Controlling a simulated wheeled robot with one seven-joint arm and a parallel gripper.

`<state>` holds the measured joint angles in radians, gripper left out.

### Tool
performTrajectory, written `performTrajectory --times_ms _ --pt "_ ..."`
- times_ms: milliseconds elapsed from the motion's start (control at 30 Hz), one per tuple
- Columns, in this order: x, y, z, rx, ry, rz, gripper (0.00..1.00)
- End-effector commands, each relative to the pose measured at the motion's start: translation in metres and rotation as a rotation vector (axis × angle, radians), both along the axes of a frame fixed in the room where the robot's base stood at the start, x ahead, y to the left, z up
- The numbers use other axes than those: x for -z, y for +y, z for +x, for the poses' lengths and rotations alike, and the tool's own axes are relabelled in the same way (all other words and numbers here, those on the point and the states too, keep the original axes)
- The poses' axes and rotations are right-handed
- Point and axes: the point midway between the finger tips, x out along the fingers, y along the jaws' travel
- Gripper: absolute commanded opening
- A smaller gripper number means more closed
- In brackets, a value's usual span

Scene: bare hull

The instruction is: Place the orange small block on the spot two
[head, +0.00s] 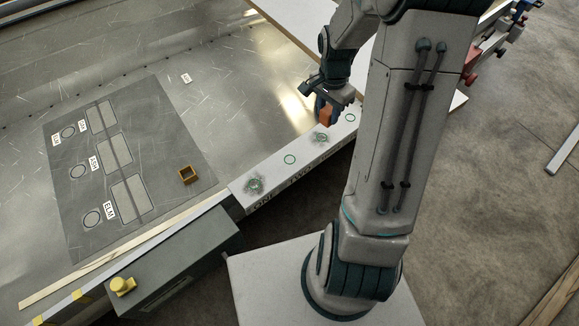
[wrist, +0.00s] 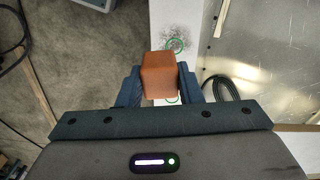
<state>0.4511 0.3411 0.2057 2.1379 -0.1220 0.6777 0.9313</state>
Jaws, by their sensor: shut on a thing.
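My gripper (head: 325,108) is shut on the orange small block (head: 327,115), which hangs above the right part of a pale ledge (head: 270,172). In the wrist view the block (wrist: 158,76) sits between the dark jaws. The ledge carries a row of green ring spots. The leftmost ring (head: 254,184) has scuffs and stands over lettering that looks like "ONE". The second ring (head: 289,159) is clean and empty; it looks like spot two, though its label is hard to read. A third ring (head: 321,137) is scuffed, and another ring (head: 350,117) is at the right end.
A grey mat (head: 190,208) with outlined rectangles, circles and name tags lies on the metal sheet left of the ledge. A grey-green case (head: 175,262) with a yellow knob (head: 122,286) is in front. The ledge top looks free of objects.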

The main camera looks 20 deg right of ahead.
Motion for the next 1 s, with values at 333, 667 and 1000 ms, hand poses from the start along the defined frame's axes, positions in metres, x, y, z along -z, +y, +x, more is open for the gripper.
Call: performTrajectory --times_ms 333,667,1000 --pt "0.026 0.037 -0.009 0.071 -0.003 0.008 0.1" --pt "0.066 0.102 -0.017 0.071 -0.006 0.007 0.1" --pt "0.09 0.112 -0.019 0.075 -0.002 0.007 0.1"
